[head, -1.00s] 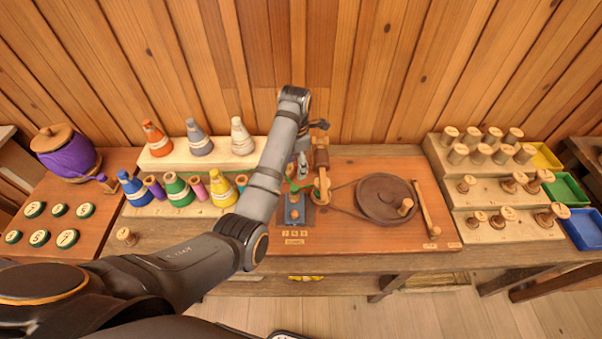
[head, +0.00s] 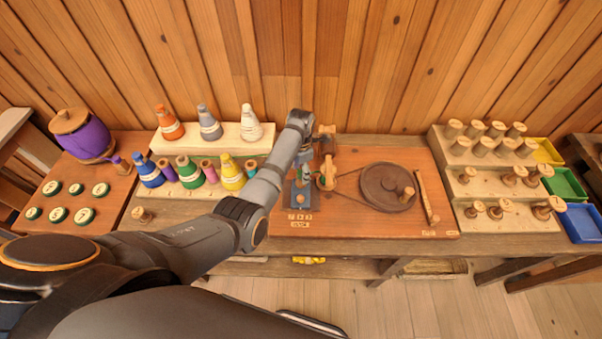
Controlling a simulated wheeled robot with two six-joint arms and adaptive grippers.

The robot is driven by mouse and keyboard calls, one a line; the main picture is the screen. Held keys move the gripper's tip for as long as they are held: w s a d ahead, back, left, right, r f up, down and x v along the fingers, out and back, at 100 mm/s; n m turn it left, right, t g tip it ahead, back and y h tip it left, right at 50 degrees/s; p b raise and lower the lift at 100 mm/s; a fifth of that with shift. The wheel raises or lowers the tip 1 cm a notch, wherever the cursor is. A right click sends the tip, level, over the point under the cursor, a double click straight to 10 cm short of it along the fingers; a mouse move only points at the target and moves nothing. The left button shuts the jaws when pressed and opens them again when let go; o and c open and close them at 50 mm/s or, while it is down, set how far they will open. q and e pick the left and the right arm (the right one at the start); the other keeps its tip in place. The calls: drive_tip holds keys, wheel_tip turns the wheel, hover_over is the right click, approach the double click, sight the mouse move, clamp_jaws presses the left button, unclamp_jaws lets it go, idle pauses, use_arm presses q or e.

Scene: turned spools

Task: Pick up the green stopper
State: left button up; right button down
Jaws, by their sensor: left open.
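A small green piece (head: 298,179) shows by the blue-grey block (head: 300,197) on the brown board, partly hidden by my left arm and gripper. My left gripper (head: 306,174) is small in the head view, points down just above that block and is open. I cannot tell whether its fingers touch the green piece. My right gripper is not in view.
Cones (head: 209,124) and coloured spools (head: 188,172) stand on pale steps left of my arm. A dark wheel (head: 388,187) lies on the brown board (head: 340,222). Wooden spools on steps and yellow, green and blue trays (head: 581,224) are at right. A purple pot (head: 82,138) is at far left.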

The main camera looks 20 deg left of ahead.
use_arm(q)
drive_tip(key=shift+f, duration=0.15)
drive_tip(key=c, duration=0.8)
drive_tip(key=shift+c, duration=0.2)
